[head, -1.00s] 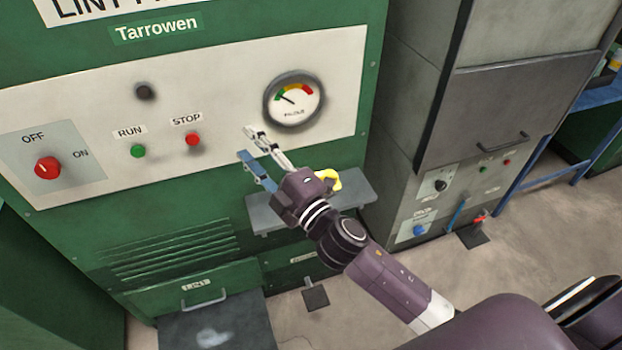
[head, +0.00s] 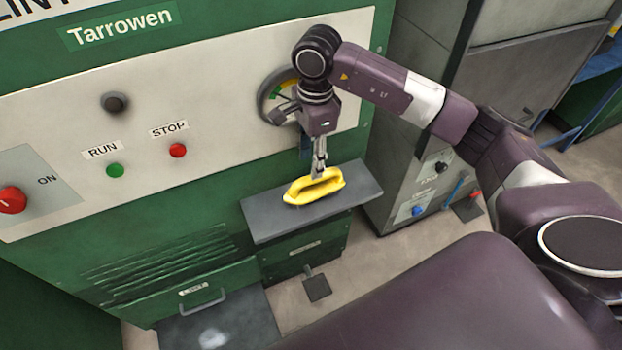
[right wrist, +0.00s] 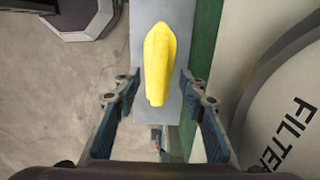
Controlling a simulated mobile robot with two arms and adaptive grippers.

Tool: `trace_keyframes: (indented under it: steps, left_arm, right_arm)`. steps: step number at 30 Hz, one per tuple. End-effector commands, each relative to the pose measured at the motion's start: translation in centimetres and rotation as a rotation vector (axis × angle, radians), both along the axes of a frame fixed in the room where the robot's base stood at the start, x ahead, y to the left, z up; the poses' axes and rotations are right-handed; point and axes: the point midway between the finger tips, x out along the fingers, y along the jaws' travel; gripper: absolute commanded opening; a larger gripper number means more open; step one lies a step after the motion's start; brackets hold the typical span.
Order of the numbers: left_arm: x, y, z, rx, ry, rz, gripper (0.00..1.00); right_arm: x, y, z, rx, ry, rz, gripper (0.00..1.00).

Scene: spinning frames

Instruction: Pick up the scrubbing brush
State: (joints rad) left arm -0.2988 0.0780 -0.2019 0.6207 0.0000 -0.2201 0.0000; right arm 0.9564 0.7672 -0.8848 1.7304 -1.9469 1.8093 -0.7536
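The yellow scrubbing brush (head: 314,187) lies on a small grey shelf (head: 268,226) on the front of the green machine. It also shows in the right wrist view (right wrist: 160,62), lengthwise on the shelf (right wrist: 145,20). My right gripper (head: 320,168) points down above the brush in the head view. In the right wrist view my right gripper (right wrist: 164,88) is open, with one finger on each side of the brush's near end and a gap on both sides. The head view does not show clearly how far above the brush the fingertips are. My left gripper is in neither view.
The green machine's panel (head: 215,100) rises behind the shelf, with a red stop button (head: 178,150), a green run button (head: 115,170) and a gauge partly hidden by my arm. A grey cabinet (head: 405,150) stands to the right.

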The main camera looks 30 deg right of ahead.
Motion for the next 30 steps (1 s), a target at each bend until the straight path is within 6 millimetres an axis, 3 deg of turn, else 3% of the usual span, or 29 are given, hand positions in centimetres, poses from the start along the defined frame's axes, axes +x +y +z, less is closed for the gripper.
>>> trace_keyframes:
  steps: [4, 19, 28, 30]
  left_arm:
    - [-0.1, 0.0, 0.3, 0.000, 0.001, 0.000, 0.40]
    - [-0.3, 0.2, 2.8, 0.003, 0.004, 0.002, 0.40]
    - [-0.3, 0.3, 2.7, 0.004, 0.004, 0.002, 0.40]
    - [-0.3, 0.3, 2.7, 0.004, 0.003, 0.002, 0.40]
  right_arm:
    - [0.0, -1.4, -0.5, -0.049, 0.008, -0.002, 0.38]
    - [-0.2, -1.3, -6.8, -0.044, 0.009, -0.003, 0.38]
    - [-0.1, -1.3, -7.5, -0.044, 0.004, -0.002, 0.38]
    - [-0.1, -1.3, -7.5, -0.044, 0.004, -0.002, 0.31]
